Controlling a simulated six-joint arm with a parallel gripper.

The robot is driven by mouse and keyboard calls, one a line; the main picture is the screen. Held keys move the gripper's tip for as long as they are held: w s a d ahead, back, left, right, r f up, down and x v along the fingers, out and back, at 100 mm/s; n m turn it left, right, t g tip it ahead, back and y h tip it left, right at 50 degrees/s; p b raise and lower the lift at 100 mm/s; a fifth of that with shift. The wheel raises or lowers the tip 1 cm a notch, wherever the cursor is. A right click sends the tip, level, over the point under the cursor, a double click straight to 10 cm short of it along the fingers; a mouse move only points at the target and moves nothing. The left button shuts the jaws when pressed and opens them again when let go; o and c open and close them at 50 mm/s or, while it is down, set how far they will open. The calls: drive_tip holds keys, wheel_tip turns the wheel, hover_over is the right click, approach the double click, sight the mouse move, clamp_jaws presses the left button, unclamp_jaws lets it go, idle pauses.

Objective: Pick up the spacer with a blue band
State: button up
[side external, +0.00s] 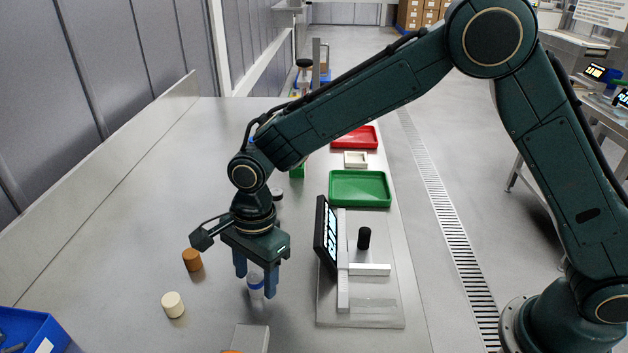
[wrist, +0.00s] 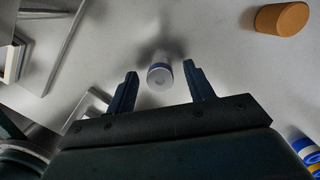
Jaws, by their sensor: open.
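The spacer with a blue band (side external: 256,281) is a pale, short cylinder standing upright on the metal table. In the side view it shows between the fingers of my gripper (side external: 257,284), partly hidden by them. In the wrist view the spacer (wrist: 160,76) shows its pale top and a blue band on its side. There my gripper (wrist: 158,82) is open, with one finger on each side of the spacer. A gap shows between the spacer and each finger.
An orange-brown cylinder (side external: 192,260) and a cream cylinder (side external: 173,305) stand to the left. A black display (side external: 326,236) on a plate stands close on the right. Green (side external: 360,204) and red (side external: 372,143) trays lie behind. A blue bin (side external: 38,325) is at front left.

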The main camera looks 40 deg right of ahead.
drive_tip(key=shift+f, duration=0.55)
drive_tip(key=shift+c, duration=0.2)
drive_tip(key=c, duration=1.1)
